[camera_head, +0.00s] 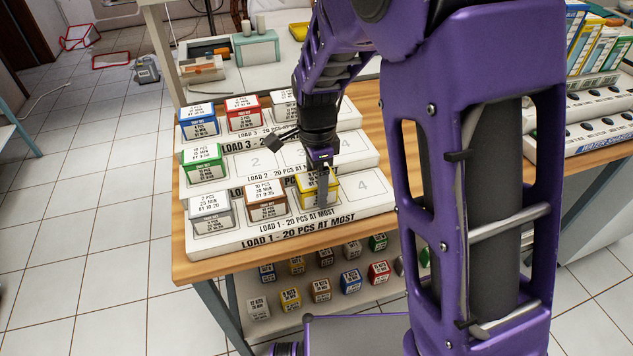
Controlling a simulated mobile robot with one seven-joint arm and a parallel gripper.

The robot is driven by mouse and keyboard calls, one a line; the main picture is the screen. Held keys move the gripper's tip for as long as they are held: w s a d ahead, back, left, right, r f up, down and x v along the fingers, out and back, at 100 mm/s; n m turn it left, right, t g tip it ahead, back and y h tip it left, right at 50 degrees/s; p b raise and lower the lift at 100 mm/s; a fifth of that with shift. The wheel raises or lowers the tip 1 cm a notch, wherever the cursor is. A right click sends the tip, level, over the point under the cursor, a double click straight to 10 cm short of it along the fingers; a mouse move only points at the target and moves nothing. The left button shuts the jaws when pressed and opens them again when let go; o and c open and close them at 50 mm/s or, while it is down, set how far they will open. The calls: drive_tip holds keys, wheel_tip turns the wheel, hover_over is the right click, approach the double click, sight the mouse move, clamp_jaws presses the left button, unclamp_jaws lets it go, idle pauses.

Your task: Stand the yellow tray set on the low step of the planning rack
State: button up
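The yellow tray set (304,196) is a small box with a white printed label on top. It is upright at the low front step of the white planning rack (216,245), marked LOAD 1, right of the brown tray set (266,205). Its base appears to be at the step surface, but I cannot tell if it bears on it. My gripper (322,185) is down at the yellow tray set, with one finger in front of its face. The other finger is hidden, so I cannot tell whether the gripper grips it.
A grey set (211,212) stands at the low step's left; slot 4 (363,186) is bare. A green set (203,164) is on the middle step. Blue (199,122), red (244,114) and white (284,105) sets stand on the top step. Several boxes sit on a lower shelf.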

wheel_tip(320, 180, up, 12)
drive_tip(key=p, duration=0.2)
drive_tip(key=shift+r+p, duration=0.2)
drive_tip(key=shift+p, duration=0.1)
idle(0.4)
